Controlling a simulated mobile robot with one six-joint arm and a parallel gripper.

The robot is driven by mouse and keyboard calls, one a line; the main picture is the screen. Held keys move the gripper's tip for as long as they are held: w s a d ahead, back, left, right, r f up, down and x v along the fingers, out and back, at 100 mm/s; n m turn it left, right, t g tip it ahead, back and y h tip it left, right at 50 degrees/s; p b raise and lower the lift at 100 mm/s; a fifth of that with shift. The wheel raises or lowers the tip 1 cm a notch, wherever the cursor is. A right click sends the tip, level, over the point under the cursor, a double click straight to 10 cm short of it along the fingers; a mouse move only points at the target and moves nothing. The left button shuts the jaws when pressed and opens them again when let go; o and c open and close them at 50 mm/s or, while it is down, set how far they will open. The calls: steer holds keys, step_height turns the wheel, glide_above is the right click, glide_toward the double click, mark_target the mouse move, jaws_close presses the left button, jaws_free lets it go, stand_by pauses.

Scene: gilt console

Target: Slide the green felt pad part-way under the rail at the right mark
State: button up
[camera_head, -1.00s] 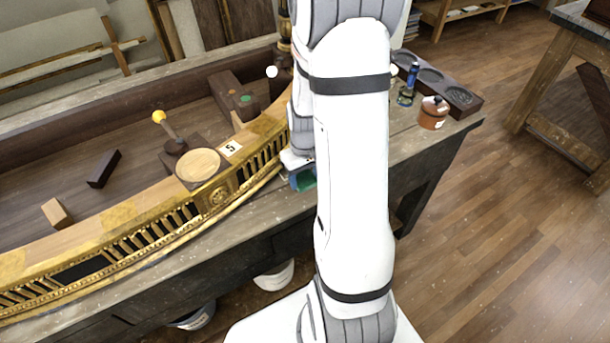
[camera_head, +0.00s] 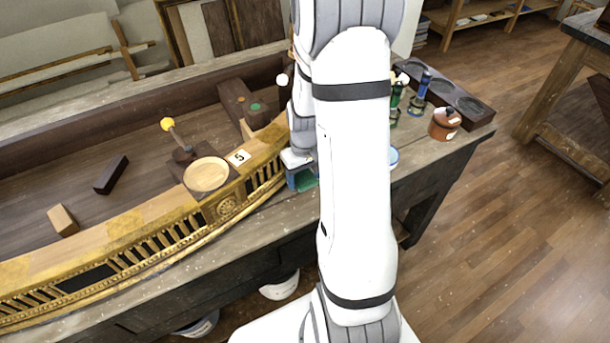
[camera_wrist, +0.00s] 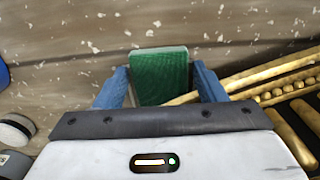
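The green felt pad (camera_wrist: 160,72) lies between the two blue fingers of my gripper (camera_wrist: 160,84) in the wrist view. The fingers stand close against its two sides, and its far end reaches beyond the fingertips. In the head view a small patch of the pad (camera_head: 307,184) shows at my gripper (camera_head: 302,177), in front of the gilt rail's right part. The gilt rail (camera_head: 160,240) curves along the bench, and its gold bars (camera_wrist: 270,75) show at the right in the wrist view. One bar meets the pad's near right corner; whether it overlaps the pad is unclear. No right mark is identifiable.
A copper pot (camera_head: 445,124) and dark tray (camera_head: 460,100) stand right. My arm hides the middle.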

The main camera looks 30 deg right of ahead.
mark_target(305, 179)
steer(key=shift+o, duration=1.4)
steer(key=shift+r+b, duration=0.35)
steer(key=shift+r, duration=3.55)
